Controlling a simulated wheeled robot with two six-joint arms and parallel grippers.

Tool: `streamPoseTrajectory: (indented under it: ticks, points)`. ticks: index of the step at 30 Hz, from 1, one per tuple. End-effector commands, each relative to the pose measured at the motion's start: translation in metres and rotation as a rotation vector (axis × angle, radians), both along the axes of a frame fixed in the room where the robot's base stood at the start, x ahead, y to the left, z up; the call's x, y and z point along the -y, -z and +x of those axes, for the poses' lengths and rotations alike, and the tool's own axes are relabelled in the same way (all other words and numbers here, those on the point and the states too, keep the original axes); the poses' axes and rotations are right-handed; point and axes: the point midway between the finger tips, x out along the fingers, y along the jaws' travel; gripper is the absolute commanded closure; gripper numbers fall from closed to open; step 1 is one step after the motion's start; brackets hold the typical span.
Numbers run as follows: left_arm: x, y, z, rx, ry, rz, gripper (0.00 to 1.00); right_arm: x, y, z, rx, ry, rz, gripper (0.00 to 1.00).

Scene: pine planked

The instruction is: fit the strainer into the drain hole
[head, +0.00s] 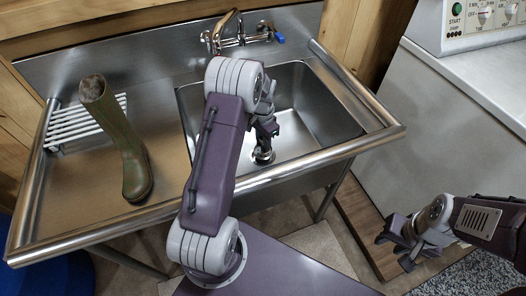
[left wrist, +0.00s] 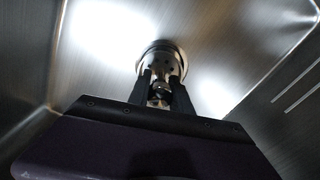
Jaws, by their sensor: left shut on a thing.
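The steel strainer (left wrist: 172,66), with small dark holes in its side, is in front of my left gripper's fingers in the left wrist view. My left gripper (left wrist: 160,92) is shut on its knob. The drain hole (left wrist: 160,46) shows as a round rim right behind the strainer, which covers most of it. I cannot tell whether the strainer is seated or just above it. In the head view my left gripper (head: 265,145) points down into the sink basin over the drain. My right gripper (head: 403,246) is open and empty, low beside the sink.
The steel sink basin (head: 318,118) is otherwise empty, with walls around my left gripper. A tap (head: 228,30) stands at the back. A green boot (head: 122,140) and a white rack (head: 75,127) are on the left drainboard. A grey machine (head: 430,120) stands at right.

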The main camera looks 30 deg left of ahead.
Motion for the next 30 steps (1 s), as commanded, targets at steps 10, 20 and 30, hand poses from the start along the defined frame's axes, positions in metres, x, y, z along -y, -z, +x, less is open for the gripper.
streamPoseTrajectory:
  ticks: [10,20,30]
  points:
    - [-0.003,0.029,0.002,-0.004,0.001,-0.001,1.00,0.000,0.010,0.000,0.000,0.000,0.000,0.64]
    - [-0.003,0.043,0.003,0.000,0.000,0.000,1.00,0.000,0.012,0.000,0.000,0.000,0.000,0.64]
    - [-0.003,0.045,0.003,0.000,0.000,0.000,0.53,0.000,0.013,0.000,0.000,0.000,0.000,0.64]
